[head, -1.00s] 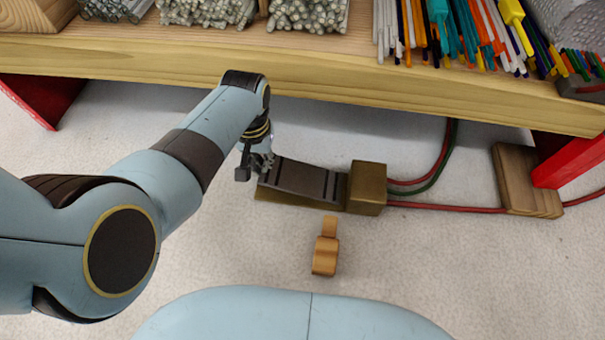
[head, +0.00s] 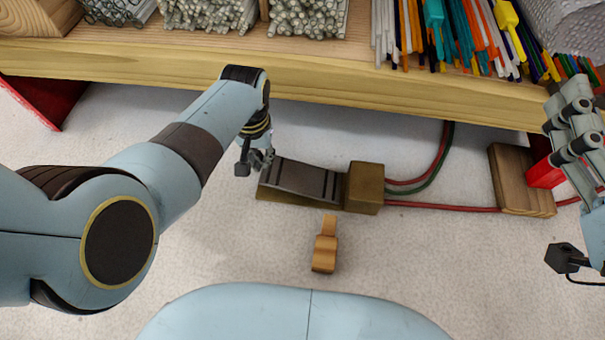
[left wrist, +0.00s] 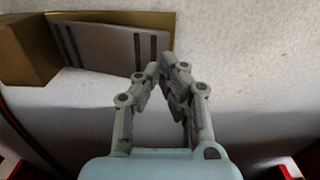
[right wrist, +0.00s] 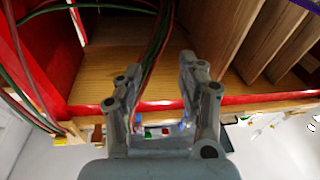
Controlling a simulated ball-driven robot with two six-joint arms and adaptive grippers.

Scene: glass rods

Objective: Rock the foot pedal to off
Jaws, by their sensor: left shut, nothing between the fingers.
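The foot pedal, a dark grey ribbed plate (head: 300,180) on a brass base with a brass block (head: 364,187) at its right end, lies on the floor under the bench. In the left wrist view the plate (left wrist: 105,48) is just beyond the fingers. My left gripper (head: 266,160) is shut and empty, fingers at the plate's left end; it also shows in the left wrist view (left wrist: 168,70). I cannot tell whether it touches the plate. My right gripper (head: 572,120) is raised at the right edge, away from the pedal; its fingers stand apart in the right wrist view (right wrist: 162,72).
A wooden wedge (head: 325,245) lies on the floor in front of the pedal.

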